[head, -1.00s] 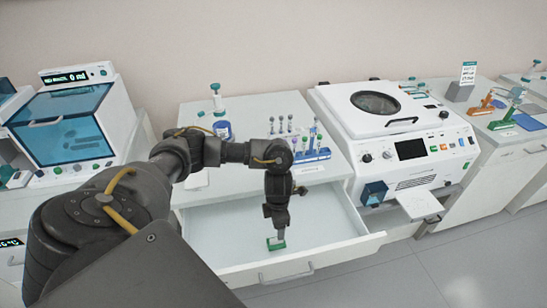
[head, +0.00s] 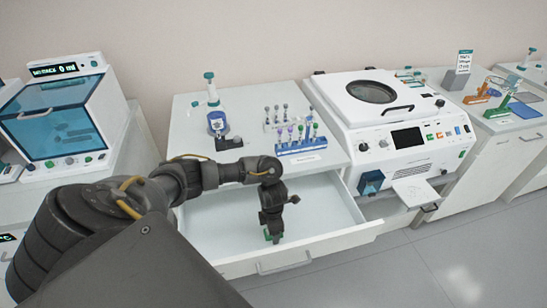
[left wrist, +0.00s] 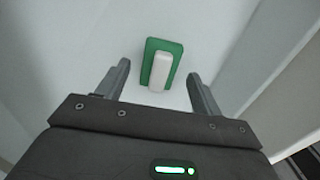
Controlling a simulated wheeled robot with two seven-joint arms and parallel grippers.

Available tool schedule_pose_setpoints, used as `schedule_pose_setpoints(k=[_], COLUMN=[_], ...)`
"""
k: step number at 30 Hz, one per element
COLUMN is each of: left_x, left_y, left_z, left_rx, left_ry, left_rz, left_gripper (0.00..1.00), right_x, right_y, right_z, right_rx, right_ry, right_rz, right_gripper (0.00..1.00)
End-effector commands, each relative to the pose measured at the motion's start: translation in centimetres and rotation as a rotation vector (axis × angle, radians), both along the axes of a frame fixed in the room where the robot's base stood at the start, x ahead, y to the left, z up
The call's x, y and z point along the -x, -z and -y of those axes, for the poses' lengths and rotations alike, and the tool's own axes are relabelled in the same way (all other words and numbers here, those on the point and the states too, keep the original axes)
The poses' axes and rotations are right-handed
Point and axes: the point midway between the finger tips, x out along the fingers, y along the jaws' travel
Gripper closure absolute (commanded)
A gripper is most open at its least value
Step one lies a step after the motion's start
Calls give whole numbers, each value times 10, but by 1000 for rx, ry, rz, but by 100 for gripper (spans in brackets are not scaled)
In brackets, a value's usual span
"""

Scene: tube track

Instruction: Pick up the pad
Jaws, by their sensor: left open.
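The pad is a green block with a white raised bar on top (left wrist: 161,68). It lies on the white floor of the open drawer (head: 215,222). In the left wrist view the pad is ahead of my left gripper (left wrist: 160,88), roughly centred between the two fingers, with a gap on each side. My left gripper is open and empty, pointing down into the drawer. In the head view only a green edge of the pad (head: 268,235) shows beneath the gripper, and the fingertips are hard to make out. My right gripper is not in view.
The drawer's front wall (head: 300,251) and sides surround the gripper. A white centrifuge-like machine (head: 400,120) stands to the right. The rest of the drawer floor looks clear.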

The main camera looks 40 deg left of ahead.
Motion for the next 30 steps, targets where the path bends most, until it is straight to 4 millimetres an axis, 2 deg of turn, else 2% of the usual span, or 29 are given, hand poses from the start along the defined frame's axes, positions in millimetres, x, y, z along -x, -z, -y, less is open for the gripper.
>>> schedule_pose_setpoints(k=[4,11,22,30], left_x=[0,-1,-1,-1], left_y=[12,13,13,11], left_z=[0,0,0,0], left_rx=[0,-1,-1,-1], left_ry=[0,1,1,1], left_rz=[0,2,2,3], left_gripper=[34,34,81,82], right_x=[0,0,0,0], right_y=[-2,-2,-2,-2], right_z=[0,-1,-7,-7], right_rx=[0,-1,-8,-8], right_ry=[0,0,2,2], right_rz=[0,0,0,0], right_gripper=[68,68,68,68])
